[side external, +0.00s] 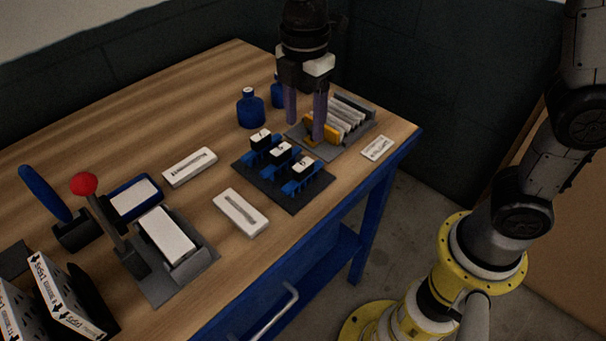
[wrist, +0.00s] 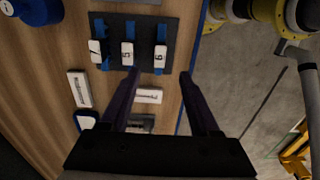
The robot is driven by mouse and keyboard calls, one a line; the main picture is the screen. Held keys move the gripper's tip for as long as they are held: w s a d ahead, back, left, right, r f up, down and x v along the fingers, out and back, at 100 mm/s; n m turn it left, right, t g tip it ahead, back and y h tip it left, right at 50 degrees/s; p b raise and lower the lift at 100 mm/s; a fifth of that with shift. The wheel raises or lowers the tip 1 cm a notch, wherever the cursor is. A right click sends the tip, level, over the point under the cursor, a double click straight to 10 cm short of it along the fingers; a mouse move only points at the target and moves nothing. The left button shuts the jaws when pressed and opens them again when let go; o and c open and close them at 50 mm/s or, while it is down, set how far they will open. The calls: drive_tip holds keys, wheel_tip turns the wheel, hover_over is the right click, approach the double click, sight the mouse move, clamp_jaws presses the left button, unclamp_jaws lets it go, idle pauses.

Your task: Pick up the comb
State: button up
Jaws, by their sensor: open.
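I cannot identify a comb with certainty. A small orange-yellow piece (side external: 328,128) shows at the near-left end of a grey rack (side external: 352,137), partly hidden by a finger; its shape is unclear. My gripper (side external: 305,131) points down with its two purple fingers apart, above or beside the rack's left side; the exact height is unclear. In the wrist view my gripper (wrist: 160,73) is open, with nothing visible held between the fingertips. The orange piece does not show there.
The rack holds several upright white pieces. A dark mat (side external: 290,204) carries three blue holders with numbered white blocks. Blue bottles (side external: 250,112) stand behind. White flat boxes (side external: 241,211) lie nearby. A red-knobbed lever device (side external: 150,262) stands at left. The table's front edge is close.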

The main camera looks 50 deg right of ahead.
sight(303, 175)
drive_tip(key=shift+s+a+f, duration=0.1)
drive_tip(key=shift+a+f, duration=0.05)
drive_tip(key=shift+f, duration=0.3)
wheel_tip(303, 175, down, 13)
drive_tip(key=shift+r, duration=0.1)
clamp_jaws()
idle(0.4)
